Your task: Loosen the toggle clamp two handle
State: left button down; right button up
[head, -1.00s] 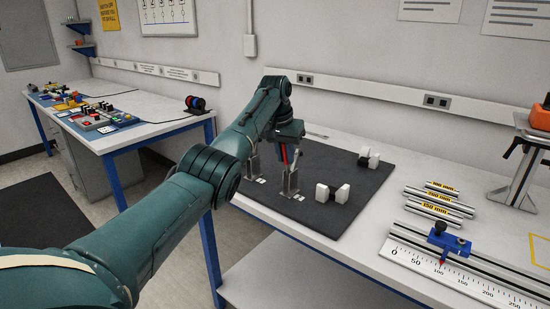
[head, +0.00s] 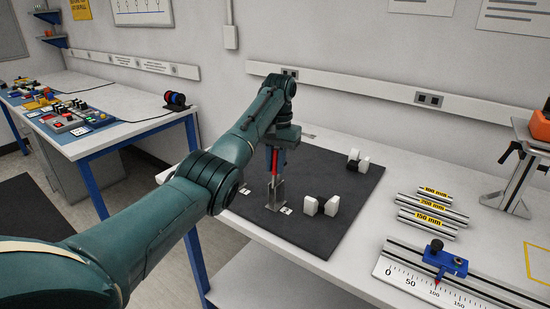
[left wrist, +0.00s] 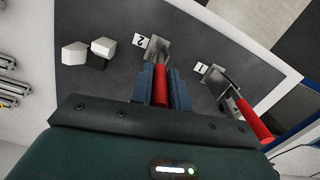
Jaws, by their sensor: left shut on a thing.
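Toggle clamp two (head: 275,196) is a grey metal clamp on the dark mat (head: 325,225), beside a small white label. In the left wrist view its metal body (left wrist: 157,47) stands by a label marked 2 (left wrist: 141,41). Its red handle (left wrist: 160,88) lies between the fingers of my left gripper (left wrist: 162,84), which is shut on it. In the head view my left gripper (head: 274,160) is directly above the clamp, pointing down. Toggle clamp one (left wrist: 220,78), with a label marked 1, stands to the right in the wrist view, its red handle (left wrist: 252,121) apart from my gripper. My right gripper is not in view.
White block pairs stand on the mat, one (head: 321,206) close right of clamp two, another (head: 357,160) farther back. Marked metal bars (head: 425,212) and a ruler with a blue slider (head: 445,260) lie to the right. A second bench (head: 110,135) stands at the left.

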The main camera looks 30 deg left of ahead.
pick_arm(q)
jog(key=shift+s+f, duration=0.1)
jog(key=shift+f, duration=0.1)
jog(key=c, duration=1.3)
grip_release()
jog(key=shift+r, duration=0.1)
jog(key=shift+c, duration=0.2)
